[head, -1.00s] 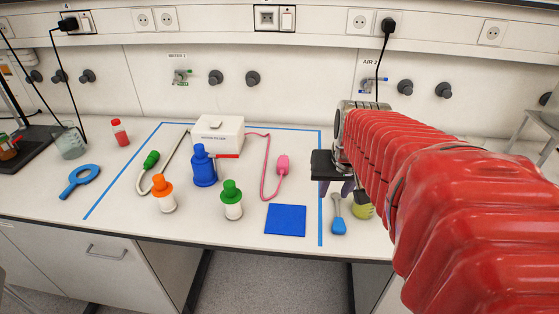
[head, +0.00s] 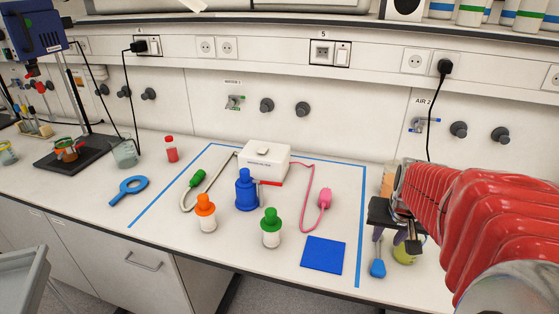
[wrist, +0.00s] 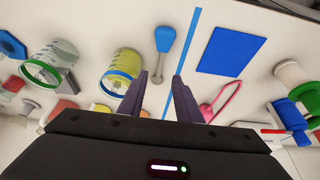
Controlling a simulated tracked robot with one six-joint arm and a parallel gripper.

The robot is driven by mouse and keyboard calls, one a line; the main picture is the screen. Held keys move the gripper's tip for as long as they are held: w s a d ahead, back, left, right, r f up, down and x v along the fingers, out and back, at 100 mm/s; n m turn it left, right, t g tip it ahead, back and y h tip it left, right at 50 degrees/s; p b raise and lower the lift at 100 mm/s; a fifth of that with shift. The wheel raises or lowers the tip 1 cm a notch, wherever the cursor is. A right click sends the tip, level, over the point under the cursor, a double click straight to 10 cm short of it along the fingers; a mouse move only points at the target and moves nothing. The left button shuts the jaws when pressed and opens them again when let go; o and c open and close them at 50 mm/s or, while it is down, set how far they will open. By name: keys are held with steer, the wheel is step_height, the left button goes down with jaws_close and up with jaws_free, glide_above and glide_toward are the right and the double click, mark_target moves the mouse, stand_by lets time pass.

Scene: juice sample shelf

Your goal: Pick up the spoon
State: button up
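The spoon (head: 377,268) lies on the bench right of the blue tape line, with a blue end toward the front edge and a thin grey stem. In the wrist view the spoon (wrist: 165,40) lies beyond my fingertips, roughly in line with the gap between them. My gripper (head: 390,236) is above the bench just behind the spoon in the head view; its black body hides the area beyond the stem. In the wrist view my gripper (wrist: 160,76) has its two purple-grey fingers spread apart with nothing between them.
A yellow beaker (head: 405,252) stands close to the right of the spoon, partly behind my gripper. A blue mat (head: 323,255) lies to the left, past the tape (head: 361,235). Orange-capped (head: 206,214) and green-capped (head: 271,228) bottles stand further left.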

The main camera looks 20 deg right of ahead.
mark_target(378, 249)
steer(key=shift+x, duration=2.05)
steer(key=shift+x, duration=2.6)
steer(key=shift+w+a, duration=0.1)
steer(key=shift+w, duration=0.05)
jaws_close()
